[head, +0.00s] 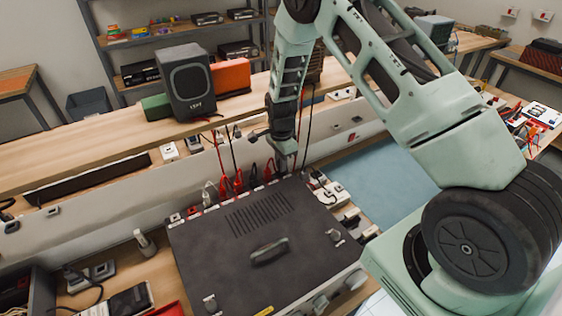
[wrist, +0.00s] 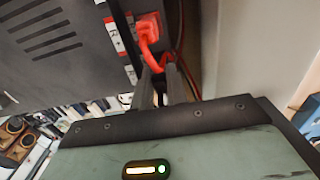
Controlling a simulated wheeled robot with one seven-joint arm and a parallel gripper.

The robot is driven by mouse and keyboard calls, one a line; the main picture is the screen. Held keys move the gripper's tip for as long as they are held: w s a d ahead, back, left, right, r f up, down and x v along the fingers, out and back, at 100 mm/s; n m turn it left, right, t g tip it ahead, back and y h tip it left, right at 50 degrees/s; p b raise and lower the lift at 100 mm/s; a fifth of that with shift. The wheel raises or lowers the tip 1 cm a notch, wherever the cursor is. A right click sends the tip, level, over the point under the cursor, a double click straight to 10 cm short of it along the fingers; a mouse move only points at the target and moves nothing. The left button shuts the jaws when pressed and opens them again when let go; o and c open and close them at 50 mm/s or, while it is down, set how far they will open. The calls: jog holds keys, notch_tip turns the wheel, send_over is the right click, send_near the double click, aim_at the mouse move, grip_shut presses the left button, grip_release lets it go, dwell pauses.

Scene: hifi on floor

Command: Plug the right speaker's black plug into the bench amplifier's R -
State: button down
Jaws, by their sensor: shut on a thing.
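The bench amplifier (head: 200,250) is a large dark box on the bench in the head view, with its terminal edge at the back. Its vented casing also shows in the wrist view (wrist: 75,70), with red and white labels, one reading R +. A red plug (wrist: 150,28) sits at that terminal edge, its red lead curving down past my fingertips. My gripper (wrist: 160,85) is at the amplifier's back right edge, also in the head view (head: 285,150). It is shut on a dark thing, apparently the black plug, mostly hidden between the fingers. The R - socket cannot be made out.
A dark speaker (head: 187,85) stands on the raised shelf behind, beside a red box (head: 230,76). Several red plugs and leads (head: 239,181) crowd the amplifier's back edge left of my gripper. A pale panel (head: 110,205) runs close behind. A blue mat (head: 375,180) lies clear at right.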

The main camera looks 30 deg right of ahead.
jog(key=shift+f+b, duration=0.7)
dwell(2.5)
jog(key=c, duration=1.3)
grip_release()
notch_tip(320, 180, up, 22)
jog(key=shift+r, duration=0.25)
dwell(0.3)
